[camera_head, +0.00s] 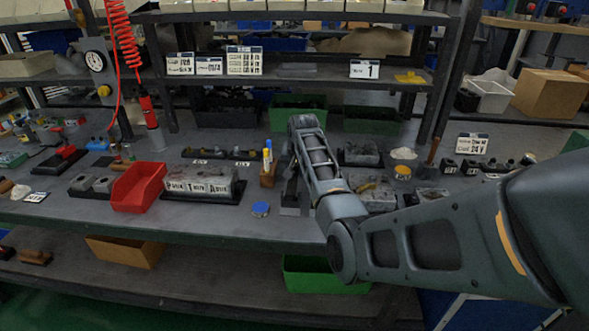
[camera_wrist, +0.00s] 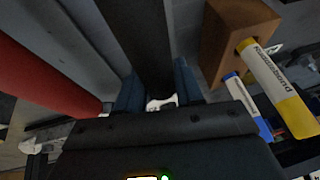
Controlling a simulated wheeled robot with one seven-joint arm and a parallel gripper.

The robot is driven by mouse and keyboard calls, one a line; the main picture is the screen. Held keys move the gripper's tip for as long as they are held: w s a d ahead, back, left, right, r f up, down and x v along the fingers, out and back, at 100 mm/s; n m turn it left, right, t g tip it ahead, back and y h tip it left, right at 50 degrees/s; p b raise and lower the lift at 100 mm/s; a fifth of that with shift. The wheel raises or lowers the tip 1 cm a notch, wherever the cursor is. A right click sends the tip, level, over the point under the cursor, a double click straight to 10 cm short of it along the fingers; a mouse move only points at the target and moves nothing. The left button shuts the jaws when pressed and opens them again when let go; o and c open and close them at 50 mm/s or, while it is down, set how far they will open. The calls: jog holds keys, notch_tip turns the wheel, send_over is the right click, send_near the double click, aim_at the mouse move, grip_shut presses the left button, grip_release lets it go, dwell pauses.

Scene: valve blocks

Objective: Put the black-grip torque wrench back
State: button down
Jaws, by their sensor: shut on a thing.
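My gripper (camera_wrist: 158,88) has its two bluish fingers closed around a dark bar in the wrist view. This bar, which looks like the grip of the black-grip torque wrench (camera_wrist: 140,35), runs from between the fingers up to the top edge of the picture. Its far end is out of the frame. In the head view my arm reaches over the middle of the bench, and the wrench and fingertips are mostly hidden there. I cannot tell whether the wrench touches a holder.
A wooden block (camera_wrist: 235,30) with a yellow-and-white marker (camera_wrist: 275,85) stands close right of my gripper. A red rounded thing (camera_wrist: 40,70) lies close left. On the bench (camera_head: 235,226) are a red bin (camera_head: 138,187) and a lettered grey block (camera_head: 205,184). The bench front is mostly clear.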

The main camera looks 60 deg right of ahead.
jog(key=c, duration=0.7)
grip_release()
jog(key=shift+o, duration=0.3)
jog(key=shift+f, duration=0.1)
jog(key=shift+v, duration=3.95)
jog(key=shift+a, duration=0.1)
